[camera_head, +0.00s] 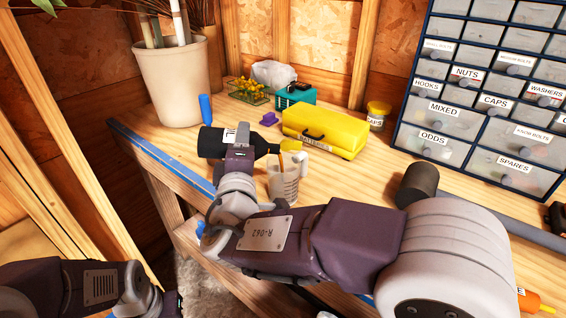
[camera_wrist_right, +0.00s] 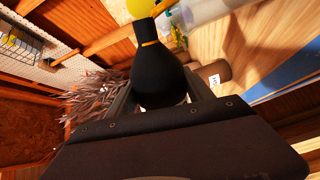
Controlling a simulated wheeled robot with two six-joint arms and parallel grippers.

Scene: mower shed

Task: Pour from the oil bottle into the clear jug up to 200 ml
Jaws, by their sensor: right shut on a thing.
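The black oil bottle (camera_head: 213,142) lies nearly level, tilted on its side, with its orange-ringed neck pointing right over the clear jug (camera_head: 284,183). My right gripper (camera_head: 238,158) is shut around the bottle's body. In the right wrist view the bottle (camera_wrist_right: 158,75) sits between the fingers. A thin amber streak (camera_head: 281,161) shows between the bottle mouth and the jug. A rounded yellow thing (camera_head: 291,145) shows by the mouth; I cannot tell what it is. The jug stands upright on the bench, and its level cannot be read.
A yellow case (camera_head: 325,131) lies behind the jug. A blue-handled tool (camera_head: 205,108), a large pot (camera_head: 172,83) and a teal box (camera_head: 295,95) stand around it. A drawer cabinet (camera_head: 483,90) and a dark-headed mallet (camera_head: 418,182) are at right. The bench edge has blue tape.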

